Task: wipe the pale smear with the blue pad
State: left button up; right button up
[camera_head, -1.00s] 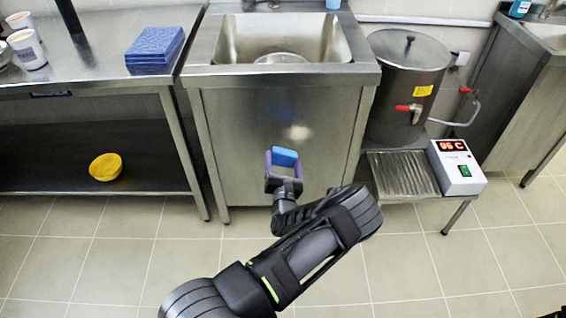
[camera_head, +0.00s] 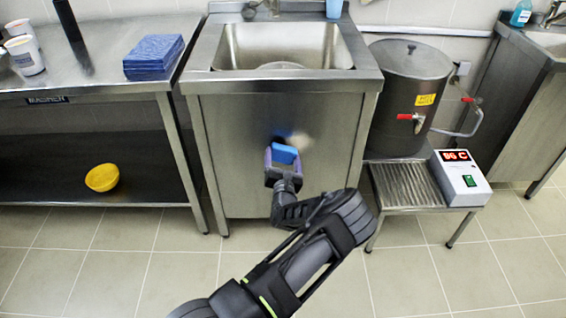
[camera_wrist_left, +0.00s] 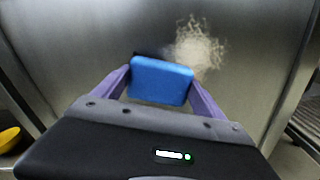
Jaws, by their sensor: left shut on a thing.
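My left gripper (camera_head: 283,160) is shut on the blue pad (camera_head: 285,153) in front of the steel cabinet under the sink. In the left wrist view the blue pad (camera_wrist_left: 161,81) sits between the two purple fingers of the gripper (camera_wrist_left: 160,88). The pale smear (camera_wrist_left: 199,48) is a speckled whitish patch on the steel panel, just above and to the right of the pad. In the head view the smear (camera_head: 301,141) is a faint patch beside the pad's upper right. I cannot tell whether the pad touches the panel. My right gripper is not in view.
The sink cabinet (camera_head: 235,140) has a flat front panel. To its right stand a steel boiler (camera_head: 402,85) with a red tap and a temperature box (camera_head: 460,180) on a low stand. A yellow bowl (camera_head: 102,177) lies on the left lower shelf. Open tiled floor lies in front.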

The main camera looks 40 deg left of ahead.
aim_at(296, 156)
pick_arm(q)
jog(key=shift+b+x, duration=0.4)
jog(key=shift+x, duration=0.55)
dwell(0.5)
jog(key=shift+w+d, duration=0.1)
jog(key=shift+w+d, duration=0.5)
jog(key=shift+d, duration=0.3)
jog(key=shift+w+d, duration=0.55)
jog(key=shift+d, duration=0.2)
jog(key=shift+w+d, duration=0.1)
jog(key=shift+w+d+b, duration=0.65)
jog(key=shift+w+d, duration=0.3)
jog(key=shift+d, duration=0.1)
jog(key=shift+w+d+r, duration=0.1)
jog(key=shift+w+d, duration=0.2)
jog(key=shift+d, duration=0.1)
